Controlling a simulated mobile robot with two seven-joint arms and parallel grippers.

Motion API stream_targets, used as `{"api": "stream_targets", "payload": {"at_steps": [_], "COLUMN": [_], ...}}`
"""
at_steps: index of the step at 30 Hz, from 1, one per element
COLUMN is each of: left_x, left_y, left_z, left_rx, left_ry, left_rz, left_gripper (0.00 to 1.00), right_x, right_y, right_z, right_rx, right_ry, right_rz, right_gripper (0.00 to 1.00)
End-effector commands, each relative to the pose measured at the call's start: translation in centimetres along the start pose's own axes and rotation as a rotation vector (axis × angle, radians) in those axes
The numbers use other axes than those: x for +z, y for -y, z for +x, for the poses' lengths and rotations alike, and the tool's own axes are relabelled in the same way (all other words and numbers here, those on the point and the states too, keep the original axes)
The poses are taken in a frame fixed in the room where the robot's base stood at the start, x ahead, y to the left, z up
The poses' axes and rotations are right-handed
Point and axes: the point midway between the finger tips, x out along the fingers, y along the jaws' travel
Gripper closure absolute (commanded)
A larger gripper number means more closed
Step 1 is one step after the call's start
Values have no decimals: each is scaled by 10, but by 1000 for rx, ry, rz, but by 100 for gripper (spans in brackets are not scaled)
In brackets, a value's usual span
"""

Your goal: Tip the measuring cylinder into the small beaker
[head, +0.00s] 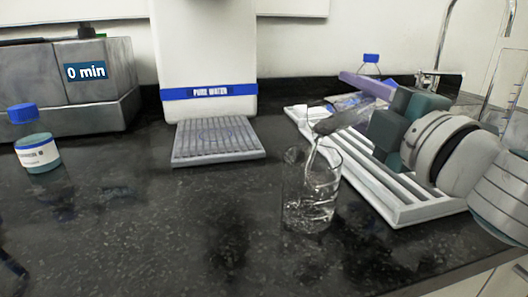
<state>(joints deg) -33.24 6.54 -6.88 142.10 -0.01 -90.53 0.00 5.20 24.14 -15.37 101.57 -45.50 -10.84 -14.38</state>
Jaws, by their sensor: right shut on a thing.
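A clear glass beaker (310,205) stands upright on the dark bench, with clear liquid in it. My right gripper (331,101) comes in from the right, above and behind the beaker. It is shut on the measuring cylinder (346,102), which is see-through and partly hidden by the fingers. The cylinder is tilted with its mouth end toward the beaker. A thin clear stream seems to run from below the fingertips down into the beaker's mouth. The liquid level in the cylinder cannot be read. My left gripper is not in view.
A white slatted rack (405,214) lies right of the beaker, under my right arm. A pure water dispenser (207,50) with a grey drip tray (217,143) stands behind. The front-left bench is mostly clear.

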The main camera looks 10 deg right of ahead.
Motion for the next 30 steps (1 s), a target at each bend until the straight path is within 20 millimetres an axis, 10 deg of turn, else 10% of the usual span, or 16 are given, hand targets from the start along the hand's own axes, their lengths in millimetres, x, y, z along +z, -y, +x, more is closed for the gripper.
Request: {"api": "stream_targets", "payload": {"at_steps": [30], "left_x": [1], "left_y": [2], "left_z": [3], "left_rx": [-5], "left_ry": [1], "left_rz": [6], "left_gripper": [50], "right_x": [6], "right_y": [-8], "right_z": [4], "right_rx": [26], "right_ry": [-9], "right_rz": [-60], "right_gripper": [100]}}
